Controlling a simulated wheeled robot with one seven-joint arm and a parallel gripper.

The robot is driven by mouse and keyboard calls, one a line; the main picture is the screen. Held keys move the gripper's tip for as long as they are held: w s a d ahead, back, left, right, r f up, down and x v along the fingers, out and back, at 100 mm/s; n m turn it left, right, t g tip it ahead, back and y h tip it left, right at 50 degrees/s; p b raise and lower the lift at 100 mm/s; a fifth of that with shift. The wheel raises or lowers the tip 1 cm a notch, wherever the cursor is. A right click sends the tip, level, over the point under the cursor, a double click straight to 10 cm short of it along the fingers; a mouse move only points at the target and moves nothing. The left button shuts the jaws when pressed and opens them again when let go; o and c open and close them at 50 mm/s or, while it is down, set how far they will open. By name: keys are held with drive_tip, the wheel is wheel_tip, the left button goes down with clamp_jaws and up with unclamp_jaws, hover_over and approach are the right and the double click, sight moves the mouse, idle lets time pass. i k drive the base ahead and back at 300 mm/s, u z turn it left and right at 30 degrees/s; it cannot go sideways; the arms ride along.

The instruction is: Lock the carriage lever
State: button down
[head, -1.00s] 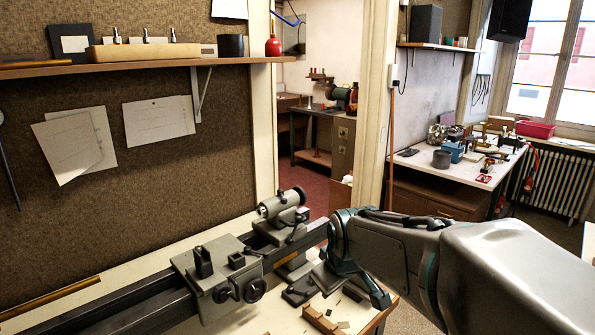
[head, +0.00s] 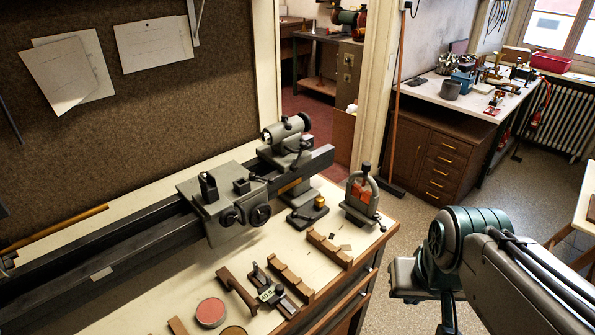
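A small lathe stands on the bench, with its dark bed (head: 120,250) running from lower left to the middle. The grey carriage (head: 215,205) sits on the bed and carries a black upright post (head: 208,187), a small dark block (head: 241,186) and two round black knobs (head: 232,217) on its front. I cannot tell which part is the carriage lever, or whether it is locked. The grey tailstock (head: 287,140) stands at the bed's right end. My arm's teal and grey joint is at lower right, apart from the lathe. My gripper's fingertips are not visible.
Open floor (head: 420,225) lies right of the bench. A cabinet bench (head: 445,150) stands behind.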

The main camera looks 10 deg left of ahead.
sight(252, 176)
drive_tip(key=z, duration=1.35)
drive_tip(key=k, duration=0.8)
drive_tip(key=u, duration=1.25)
drive_tip(key=i, duration=0.5)
